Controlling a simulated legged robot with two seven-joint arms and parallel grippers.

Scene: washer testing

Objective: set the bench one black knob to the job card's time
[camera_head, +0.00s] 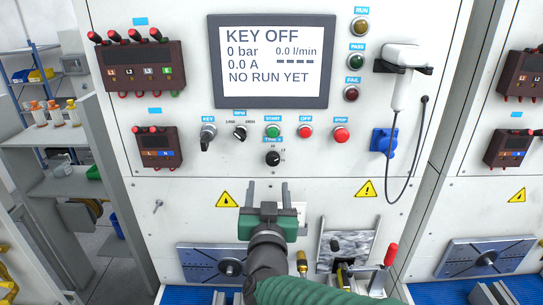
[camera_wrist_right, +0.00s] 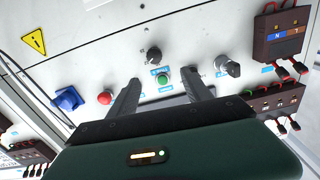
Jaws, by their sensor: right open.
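The black time knob (camera_head: 272,158) sits on the white panel below the green start button (camera_head: 273,131); small numbers surround it. Its exact setting is too small to read. It also shows in the right wrist view (camera_wrist_right: 154,54), where the picture is turned over. My right gripper (camera_head: 264,188) is open and empty, below the knob in the head view, with its fingers pointing toward the panel. In the wrist view its fingertips (camera_wrist_right: 160,84) stand either side of the start button, apart from the knob. My left gripper is not in view. I see no readable job card.
The display (camera_head: 272,60) reads KEY OFF and NO RUN YET. A key switch (camera_head: 207,135), rpm knob (camera_head: 240,132), off button (camera_head: 305,132) and red stop button (camera_head: 341,135) line the panel. A corded handheld device (camera_head: 403,75) hangs at right. A clamp with a red handle (camera_head: 391,255) stands below.

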